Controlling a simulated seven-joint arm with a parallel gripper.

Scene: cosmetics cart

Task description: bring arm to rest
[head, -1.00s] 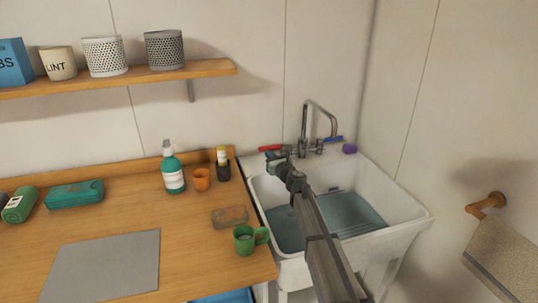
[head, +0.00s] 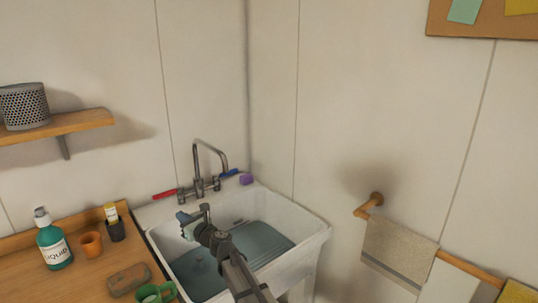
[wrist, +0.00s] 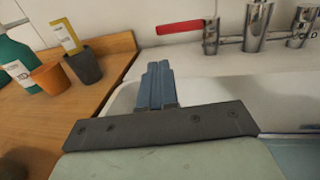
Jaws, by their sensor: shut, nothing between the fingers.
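Behind the fingers lies the sink's white back ledge. The fingers look apart from the sink and from the counter.
A faucet (head: 198,185) with a red lever (head: 165,194) and a blue lever (head: 229,173) stands at the sink's back. A teal bottle (head: 54,243), an orange cup (head: 91,244), a dark cup (head: 116,231), a brick-like block (head: 129,279) and a green mug (head: 155,293) stand on the counter at left.

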